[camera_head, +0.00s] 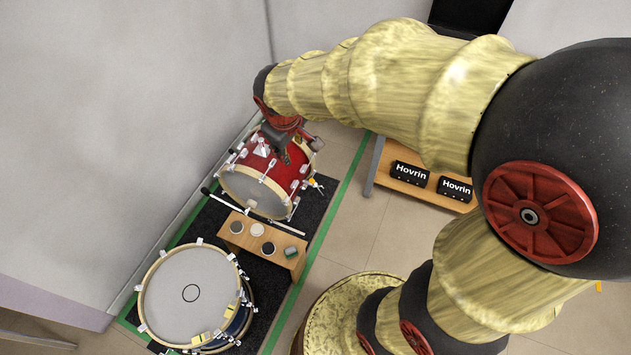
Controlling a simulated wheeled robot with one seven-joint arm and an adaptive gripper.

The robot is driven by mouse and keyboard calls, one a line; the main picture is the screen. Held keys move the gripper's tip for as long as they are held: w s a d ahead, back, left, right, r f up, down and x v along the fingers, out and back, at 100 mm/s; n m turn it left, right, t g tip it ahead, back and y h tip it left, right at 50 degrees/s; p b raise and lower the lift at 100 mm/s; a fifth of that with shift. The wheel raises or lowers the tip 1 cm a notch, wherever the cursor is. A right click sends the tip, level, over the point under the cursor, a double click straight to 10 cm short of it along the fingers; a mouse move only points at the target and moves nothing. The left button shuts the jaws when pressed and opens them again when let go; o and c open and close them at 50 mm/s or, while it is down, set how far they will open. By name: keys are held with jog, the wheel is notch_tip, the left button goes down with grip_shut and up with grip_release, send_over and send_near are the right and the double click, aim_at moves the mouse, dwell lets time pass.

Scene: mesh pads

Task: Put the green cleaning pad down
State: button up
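A small green pad (291,252) lies at the right end of a low wooden bench (264,237), between the two drums. It looks like the green cleaning pad, but it is small in the picture. My gripper (284,155) is above the red drum, up and apart from the bench and the green pad. Its fingers are small and dark, and I cannot see whether they are open or shut. I see nothing clearly held in it.
On the bench are a grey disc (237,227), a white disc (257,230) and a black disc (268,248). A red drum (291,178) stands behind, a white-headed drum (185,280) in front. Black boxes (410,173) sit on a wooden shelf at right. A wall borders the left.

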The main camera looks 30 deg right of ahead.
jog(key=s+a+r+m, duration=0.1)
jog(key=s+r, duration=0.2)
jog(key=s, duration=0.3)
jog(key=s+a+r+m+t+y, duration=0.1)
jog(key=s+r+m, duration=0.1)
jog(key=s, duration=0.4)
jog(key=s+a+r+m+y, duration=0.1)
jog(key=s+r, duration=0.3)
jog(key=s, duration=0.2)
jog(key=shift+s+a+r+t, duration=0.15)
jog(key=shift+a+r+t, duration=0.1)
jog(key=shift+t, duration=0.15)
